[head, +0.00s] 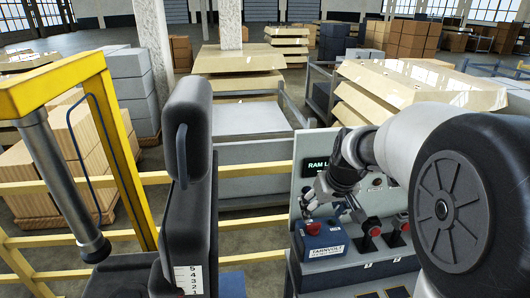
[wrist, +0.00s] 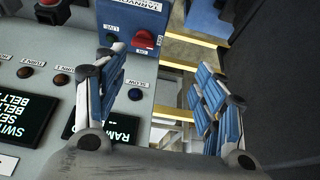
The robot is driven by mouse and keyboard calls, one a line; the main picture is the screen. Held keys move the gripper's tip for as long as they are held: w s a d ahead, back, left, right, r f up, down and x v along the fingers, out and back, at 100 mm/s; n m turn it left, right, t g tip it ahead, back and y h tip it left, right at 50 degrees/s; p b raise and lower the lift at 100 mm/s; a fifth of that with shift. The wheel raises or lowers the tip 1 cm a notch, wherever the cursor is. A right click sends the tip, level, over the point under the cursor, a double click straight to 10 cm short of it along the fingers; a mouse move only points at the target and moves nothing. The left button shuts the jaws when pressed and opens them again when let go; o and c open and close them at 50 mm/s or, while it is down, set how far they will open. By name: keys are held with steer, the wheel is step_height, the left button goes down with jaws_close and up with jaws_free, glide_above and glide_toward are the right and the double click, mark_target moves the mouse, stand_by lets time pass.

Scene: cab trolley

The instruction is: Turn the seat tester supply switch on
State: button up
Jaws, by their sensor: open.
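A blue box (head: 330,248) marked TARNVOLT stands on the grey test trolley and carries a red rotary knob (head: 313,228). In the wrist view the blue box (wrist: 120,10) is at the top, with the red knob (wrist: 145,39) on it, just beyond the fingertips. A small dark lamp (wrist: 111,37) sits beside the knob, under the word LIVE. I cannot tell the knob's setting. My gripper (head: 331,209) hangs above the box. In the wrist view my gripper (wrist: 156,62) is open and empty, its fingers wide apart and not touching the knob.
The grey panel has several buttons (wrist: 60,80) and dark screens (wrist: 27,113). Red-capped levers (head: 374,229) stand right of the blue box. A black seat (head: 190,180) stands left, near a yellow frame (head: 125,150). Yellow rails (head: 245,170) run behind.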

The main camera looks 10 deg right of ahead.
steer(key=w+d+p, duration=0.2)
steer(key=w+d, duration=0.1)
steer(key=w, duration=0.1)
steer(key=b, duration=0.1)
glide_toward(314, 224)
steer(key=x, duration=0.8)
steer(key=shift+w+f, duration=0.2)
steer(key=shift+f, duration=0.1)
steer(key=c, duration=1.1)
steer(key=shift+o, duration=0.2)
